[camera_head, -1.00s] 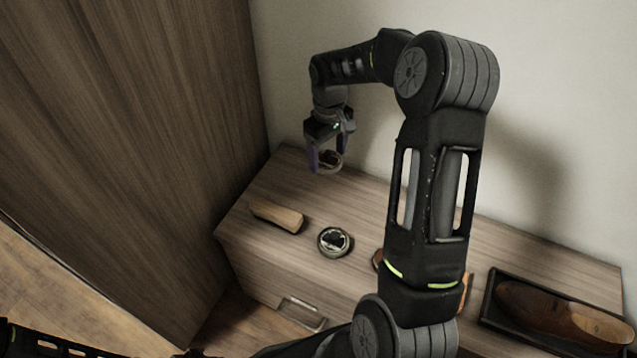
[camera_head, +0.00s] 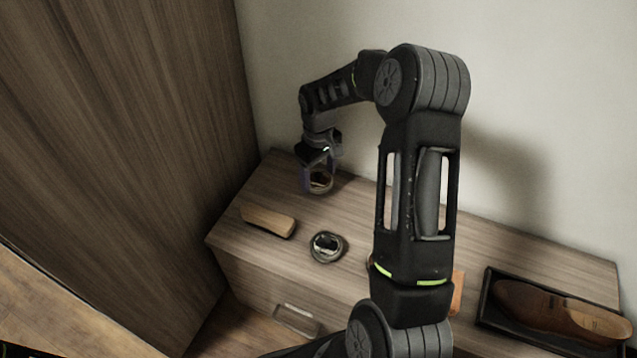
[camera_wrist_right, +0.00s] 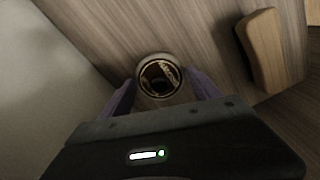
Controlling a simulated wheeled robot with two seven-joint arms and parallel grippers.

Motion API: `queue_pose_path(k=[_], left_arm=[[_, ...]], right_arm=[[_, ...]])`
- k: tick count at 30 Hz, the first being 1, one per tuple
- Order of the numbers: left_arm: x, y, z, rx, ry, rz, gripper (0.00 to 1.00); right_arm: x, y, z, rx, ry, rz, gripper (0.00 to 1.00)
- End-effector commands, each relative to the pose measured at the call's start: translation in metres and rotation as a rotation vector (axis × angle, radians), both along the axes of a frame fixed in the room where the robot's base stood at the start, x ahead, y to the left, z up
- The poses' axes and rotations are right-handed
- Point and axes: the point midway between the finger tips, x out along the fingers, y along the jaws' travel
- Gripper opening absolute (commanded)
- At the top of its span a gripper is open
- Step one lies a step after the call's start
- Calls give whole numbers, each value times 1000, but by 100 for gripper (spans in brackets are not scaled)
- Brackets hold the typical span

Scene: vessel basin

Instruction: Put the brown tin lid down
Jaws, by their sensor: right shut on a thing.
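My right gripper (camera_head: 318,182) is shut on the brown tin lid (camera_head: 320,183), near the back left of the wooden cabinet top. In the right wrist view the lid (camera_wrist_right: 160,77) shows as a round disc with a pale rim and a dark, printed face between the two purple fingers. Whether the lid touches the wood or hangs just above it, I cannot tell. An open round tin (camera_head: 327,247) with dark content stands in front of it. My left gripper is not in view.
A wooden brush (camera_head: 268,221) lies left of the tin; it also shows in the right wrist view (camera_wrist_right: 264,50). A brown shoe (camera_head: 560,312) lies in a black tray (camera_head: 486,309) at the right. An orange-brown thing (camera_head: 457,291) is partly behind my arm. A tall wooden panel (camera_head: 120,150) stands left.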

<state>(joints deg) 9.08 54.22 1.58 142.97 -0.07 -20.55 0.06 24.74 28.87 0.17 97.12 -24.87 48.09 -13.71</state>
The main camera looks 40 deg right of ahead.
Motion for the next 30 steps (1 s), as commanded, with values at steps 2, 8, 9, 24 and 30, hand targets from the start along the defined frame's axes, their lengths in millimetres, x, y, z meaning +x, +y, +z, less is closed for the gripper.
queue_pose_path(k=[2,8,9,24,30], left_arm=[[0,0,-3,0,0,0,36],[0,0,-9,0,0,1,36],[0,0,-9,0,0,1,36],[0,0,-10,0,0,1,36],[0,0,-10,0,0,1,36]], right_arm=[[-1,0,-10,1,3,0,34],[-1,0,-35,2,2,-1,34],[0,0,-36,1,1,0,34],[0,0,-39,1,1,0,81],[0,0,-39,1,1,0,93]])
